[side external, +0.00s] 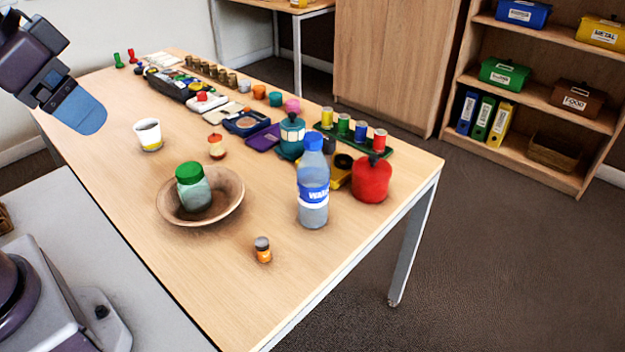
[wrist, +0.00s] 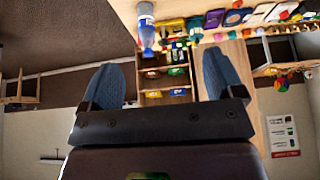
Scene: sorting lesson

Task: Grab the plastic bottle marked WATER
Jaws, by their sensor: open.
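The plastic bottle (side external: 313,190) is clear with a blue cap and a blue label with white letters, partly readable as WATER. It stands upright near the front right part of the wooden table (side external: 215,290). It also shows at the top of the wrist view, upside down (wrist: 146,32). My gripper (side external: 85,110) is at the upper left in the side view, raised above the table's left side and well apart from the bottle. In the wrist view its two blue fingers (wrist: 161,85) are spread with nothing between them.
A wooden bowl (side external: 232,212) with a green-lidded jar (side external: 193,187) stands left of the bottle. A small orange-labelled vial (side external: 262,250) is in front. A red round pot (side external: 371,179) and a yellow item (side external: 336,178) are close on the right. A teal canister (side external: 291,138) stands behind.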

